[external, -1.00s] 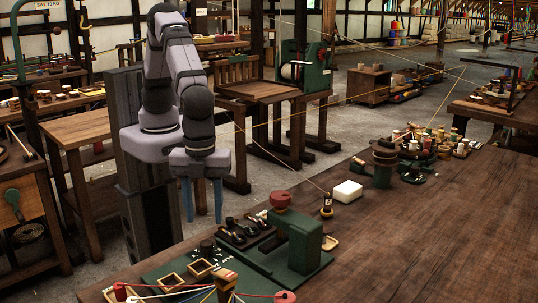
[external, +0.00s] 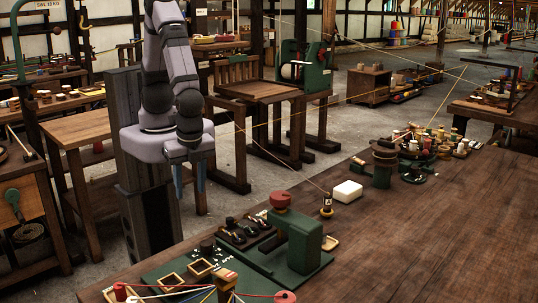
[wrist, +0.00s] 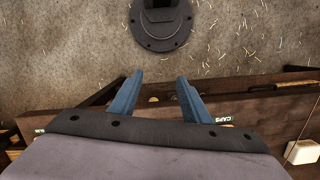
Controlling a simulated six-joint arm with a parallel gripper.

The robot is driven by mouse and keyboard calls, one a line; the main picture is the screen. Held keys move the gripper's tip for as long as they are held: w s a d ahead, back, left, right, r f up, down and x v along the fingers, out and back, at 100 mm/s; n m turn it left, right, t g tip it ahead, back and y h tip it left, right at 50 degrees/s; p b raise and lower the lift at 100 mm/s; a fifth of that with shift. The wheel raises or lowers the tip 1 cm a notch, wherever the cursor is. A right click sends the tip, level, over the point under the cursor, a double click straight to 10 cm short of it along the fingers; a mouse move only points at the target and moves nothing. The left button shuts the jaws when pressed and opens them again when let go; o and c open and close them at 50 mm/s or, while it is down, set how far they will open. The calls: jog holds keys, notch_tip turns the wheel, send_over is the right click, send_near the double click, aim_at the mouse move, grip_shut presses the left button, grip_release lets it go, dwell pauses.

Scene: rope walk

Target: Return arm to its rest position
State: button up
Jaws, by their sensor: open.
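My gripper (external: 189,180) hangs fingers-down in the external view, just in front of my column and left of the main workbench (external: 420,225). My arm is folded upright above it. In the wrist view the two blue fingers of my gripper (wrist: 156,92) stand apart with nothing between them. Speckled floor (wrist: 245,40) strewn with light fibres lies beyond the fingertips, with a dark round base plate (wrist: 160,25) on it.
A green press-like device (external: 298,240) with a red knob stands on the bench's near left part. A white block (external: 348,191) and a small yellow-banded spool (external: 326,206) sit behind it. Taut strings cross above. The bench's right side is clear.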

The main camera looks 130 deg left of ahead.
jog(key=s+a+r+n+t, duration=0.1)
jog(key=a+r+n+t, duration=0.1)
jog(key=a+r, duration=0.3)
jog(key=shift+a+n, duration=0.25)
jog(key=shift+n, duration=0.05)
dwell(1.4)
